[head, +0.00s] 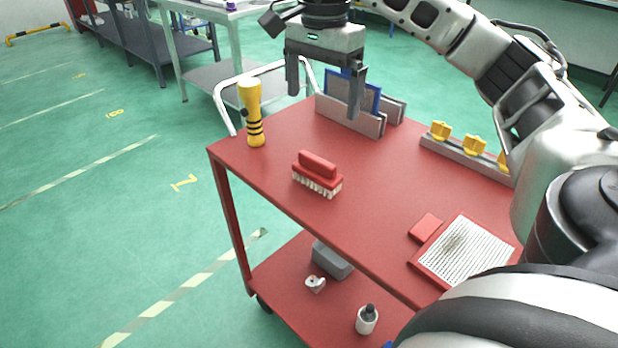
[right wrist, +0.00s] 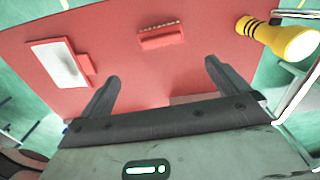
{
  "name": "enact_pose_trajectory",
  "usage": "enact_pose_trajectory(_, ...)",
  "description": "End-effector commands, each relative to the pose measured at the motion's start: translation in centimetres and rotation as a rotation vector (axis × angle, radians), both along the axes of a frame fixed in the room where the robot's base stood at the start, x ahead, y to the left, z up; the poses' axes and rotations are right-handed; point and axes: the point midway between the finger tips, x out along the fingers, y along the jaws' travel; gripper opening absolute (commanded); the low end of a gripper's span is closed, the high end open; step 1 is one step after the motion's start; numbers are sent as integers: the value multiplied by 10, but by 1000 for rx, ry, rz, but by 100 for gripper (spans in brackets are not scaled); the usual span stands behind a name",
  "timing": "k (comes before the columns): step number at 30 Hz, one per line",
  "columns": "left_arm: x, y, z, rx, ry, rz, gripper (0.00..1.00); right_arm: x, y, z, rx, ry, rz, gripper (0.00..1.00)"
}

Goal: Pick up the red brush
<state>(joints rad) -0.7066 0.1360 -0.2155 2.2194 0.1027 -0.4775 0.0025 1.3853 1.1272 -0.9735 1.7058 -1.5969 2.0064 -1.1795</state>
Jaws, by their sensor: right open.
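The red brush (head: 318,172) lies on the red cart top (head: 380,205) near its left edge, with pale bristles facing down. It also shows in the right wrist view (right wrist: 161,37), ahead of the fingers and apart from them. My right gripper (head: 324,92) is open and empty above the far part of the cart, higher than the brush and beyond it. Its two fingers are spread apart in the right wrist view (right wrist: 163,72). My left gripper is not in view.
A yellow flashlight (head: 252,112) stands upright at the cart's far left corner. A grey holder (head: 352,117) with a blue-edged panel stands behind. A rack with yellow knobs (head: 468,160) is at right. A red-framed mesh plate (head: 466,252) lies at the near side. Cart surface around the brush is clear.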

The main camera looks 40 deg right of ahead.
Motion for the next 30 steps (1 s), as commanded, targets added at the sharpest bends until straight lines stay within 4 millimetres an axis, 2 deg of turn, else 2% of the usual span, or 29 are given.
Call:
enact_pose_trajectory(12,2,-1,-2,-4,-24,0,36,-1,0,-82,-1,5,0,100)
enact_pose_trajectory(15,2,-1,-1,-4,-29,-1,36,-1,0,-96,0,4,0,100)
enact_pose_trajectory(23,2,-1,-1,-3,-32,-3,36,0,2,-115,-1,4,1,100)
enact_pose_trajectory(30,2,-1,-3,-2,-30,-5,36,2,5,-150,0,4,0,100)
